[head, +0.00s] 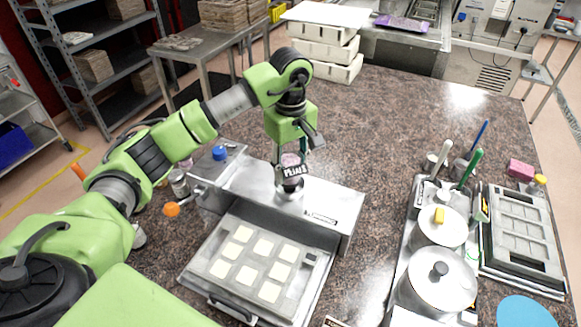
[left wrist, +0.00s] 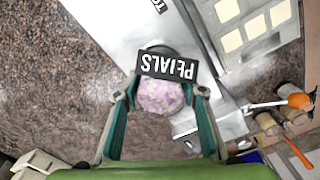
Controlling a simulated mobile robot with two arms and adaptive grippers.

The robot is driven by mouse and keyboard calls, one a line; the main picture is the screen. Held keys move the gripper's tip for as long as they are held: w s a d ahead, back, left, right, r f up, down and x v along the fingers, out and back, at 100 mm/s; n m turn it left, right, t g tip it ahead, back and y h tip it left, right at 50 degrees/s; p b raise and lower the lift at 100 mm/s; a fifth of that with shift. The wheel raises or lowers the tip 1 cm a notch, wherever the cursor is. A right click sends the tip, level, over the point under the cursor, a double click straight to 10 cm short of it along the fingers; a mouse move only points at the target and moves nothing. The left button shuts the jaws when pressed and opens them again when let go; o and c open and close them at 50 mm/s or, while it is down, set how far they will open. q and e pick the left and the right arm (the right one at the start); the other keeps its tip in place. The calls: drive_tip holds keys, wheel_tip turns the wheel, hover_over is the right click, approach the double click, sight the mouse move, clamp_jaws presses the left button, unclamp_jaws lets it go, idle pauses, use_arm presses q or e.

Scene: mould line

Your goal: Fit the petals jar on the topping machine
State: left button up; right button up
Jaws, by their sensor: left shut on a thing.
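The petals jar (head: 290,159) holds pink-purple petals and has a black PETALS label. My left gripper (head: 291,152) is shut on it. In the left wrist view the jar (left wrist: 160,97) sits between the two green fingers. The topping machine (head: 325,205) is a silver metal housing on the dark speckled counter. The jar is upright, directly over the round metal seat (head: 289,190) on the machine's top. The jar's lower end is close to the seat; I cannot tell whether they touch. My right gripper is not in view.
A mould tray (head: 202,268) with several pale squares lies in front of the machine. An orange-knobbed crank (head: 172,209) and small jars stand at its left. Lidded pots (head: 438,282) and a grey mould (head: 520,240) are at the right. The counter behind the machine is clear.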

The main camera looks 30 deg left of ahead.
use_arm(q)
drive_tip(key=shift+f, duration=0.15)
drive_tip(key=shift+f+b, duration=1.05)
drive_tip(key=shift+f, duration=0.1)
drive_tip(key=shift+f, duration=0.1)
drive_tip(key=o, duration=1.4)
drive_tip(key=shift+c, duration=0.2)
drive_tip(key=shift+r, duration=0.45)
wheel_tip(320, 180, up, 11)
drive_tip(key=shift+r, duration=0.1)
